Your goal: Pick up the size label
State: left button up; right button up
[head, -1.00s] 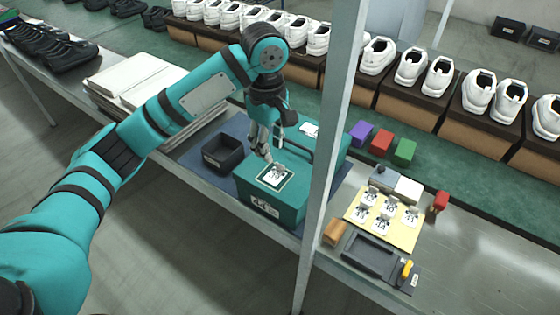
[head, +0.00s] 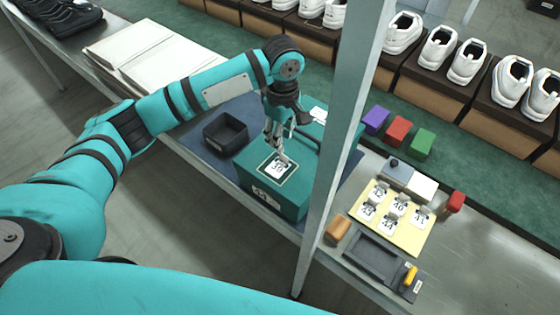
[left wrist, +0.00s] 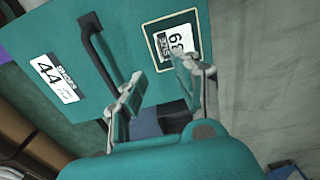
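A white size label marked 39 (head: 279,169) lies in a pale-outlined square on top of the teal shoe box (head: 262,187). It also shows in the left wrist view (left wrist: 174,43). My left gripper (head: 277,141) points down just above the label. In the left wrist view its two fingers (left wrist: 157,78) are spread, with nothing between them. The right-hand finger there is close to the label's lower edge; I cannot tell whether it touches. My right gripper is not in view. More size labels (head: 388,225) with small grey tabs stand on a yellow board (head: 405,242).
The box has a dark handle (left wrist: 100,45) and a 44 sticker (left wrist: 56,78). A grey post (head: 343,130) rises right of the box. Purple, red and green blocks (head: 398,131) stand behind the board.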

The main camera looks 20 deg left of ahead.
aim_at(278, 165)
pick_arm(q)
jog(key=shift+f, duration=0.6)
jog(key=shift+s+f, duration=0.1)
jog(key=shift+f, duration=0.2)
notch_tip(278, 165, down, 4)
jog(key=shift+r+p, duration=0.15)
jog(key=shift+p, duration=0.45)
jog(key=shift+f, duration=0.45)
grip_shut()
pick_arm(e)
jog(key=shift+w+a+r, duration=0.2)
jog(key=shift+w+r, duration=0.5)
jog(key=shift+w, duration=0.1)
